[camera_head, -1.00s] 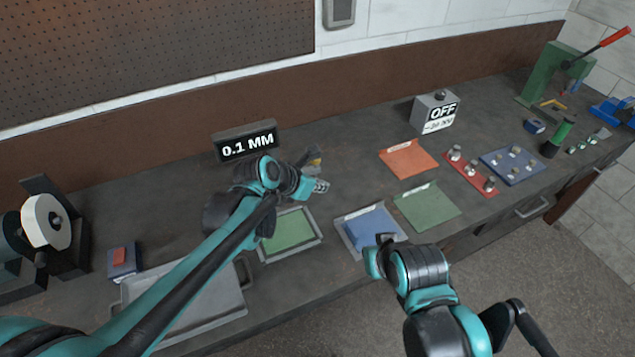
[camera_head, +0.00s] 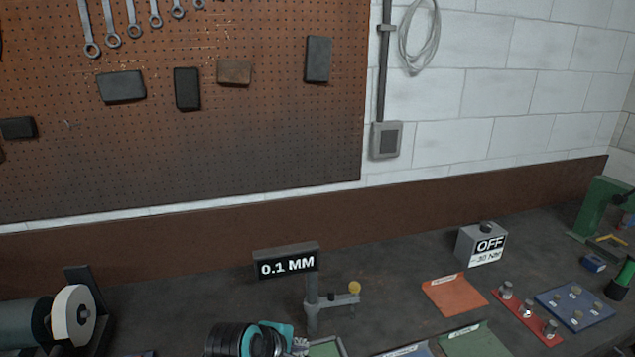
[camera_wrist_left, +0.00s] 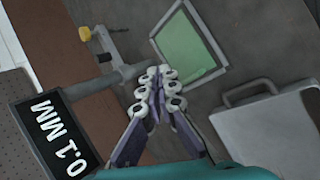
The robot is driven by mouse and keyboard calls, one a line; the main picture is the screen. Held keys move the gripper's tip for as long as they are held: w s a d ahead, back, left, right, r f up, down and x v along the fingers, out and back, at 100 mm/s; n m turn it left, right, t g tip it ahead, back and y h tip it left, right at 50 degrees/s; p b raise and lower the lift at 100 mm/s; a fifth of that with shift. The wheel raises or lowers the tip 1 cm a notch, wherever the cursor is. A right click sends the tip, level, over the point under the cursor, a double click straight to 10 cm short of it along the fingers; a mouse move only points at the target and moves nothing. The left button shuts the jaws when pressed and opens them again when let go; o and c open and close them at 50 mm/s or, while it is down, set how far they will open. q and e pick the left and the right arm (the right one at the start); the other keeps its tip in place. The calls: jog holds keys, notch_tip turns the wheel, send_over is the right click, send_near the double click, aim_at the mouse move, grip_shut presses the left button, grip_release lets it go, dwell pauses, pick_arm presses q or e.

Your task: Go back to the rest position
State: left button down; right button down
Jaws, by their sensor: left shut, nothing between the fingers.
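My left gripper (camera_head: 300,346) shows at the bottom edge of the head view, with only a small part of it and the dark and teal wrist visible. In the left wrist view my left gripper (camera_wrist_left: 158,80) has its fingertips together with nothing between them. It is over the bench, close to the gauge stand (camera_head: 313,312) with the 0.1 MM display (camera_head: 286,262). The green-lined tray (camera_wrist_left: 185,48) lies beyond the fingertips in the wrist view. My right arm and gripper are out of view.
A grinder (camera_head: 73,314) stands at the left and a grey OFF box (camera_head: 481,245) at the back right. An orange mat (camera_head: 453,295), red strip (camera_head: 527,316) and blue plate (camera_head: 575,305) lie on the right. A grey handled tray (camera_wrist_left: 268,135) is near the left gripper.

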pick_arm(q)
jog(key=s+a+f+m+y+b, duration=0.1)
jog(key=s+a+f+m+y, duration=0.1)
jog(key=s+a+m, duration=0.4)
jog(key=s+a+f+m+y+b, duration=0.2)
jog(key=s+a+f+m, duration=0.3)
jog(key=a+m, duration=0.3)
jog(key=shift+s+m+t, duration=0.3)
jog(key=shift+s+m, duration=0.15)
jog(key=shift+m, duration=0.05)
